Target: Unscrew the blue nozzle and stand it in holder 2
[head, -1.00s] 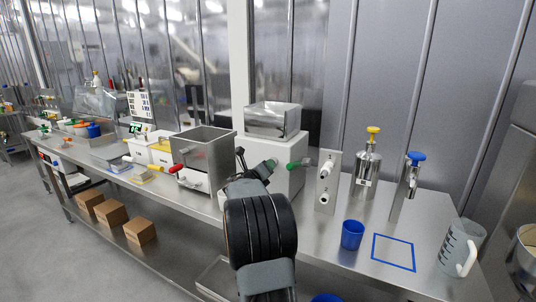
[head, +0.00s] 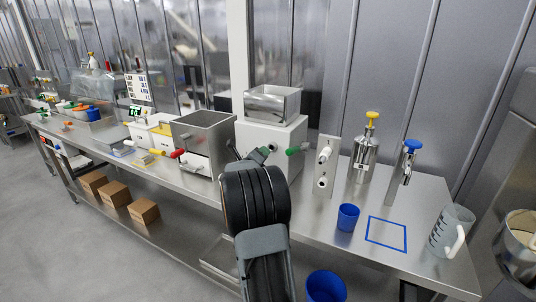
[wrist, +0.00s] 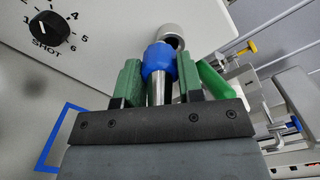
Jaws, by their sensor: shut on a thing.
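In the wrist view, the blue nozzle (wrist: 160,60) has a blue collar and a bright metal tube pointing back toward my gripper (wrist: 158,80). The green finger pads stand on either side of it, shut on the collar. A round grey outlet (wrist: 170,37) lies directly behind the collar; I cannot tell whether the threads are still engaged. In the head view, my gripper (head: 257,157) is at the front of the white filling machine (head: 262,135) with the metal hopper. My arm hides the nozzle there. I cannot identify holder 2 in either view.
A green handle (head: 297,150) projects just right of my gripper and also shows in the wrist view (wrist: 214,80). A dial marked SHOT (wrist: 52,30) is on the machine face. An upright plate (head: 325,165), blue cup (head: 347,217) and dispensers stand to the right.

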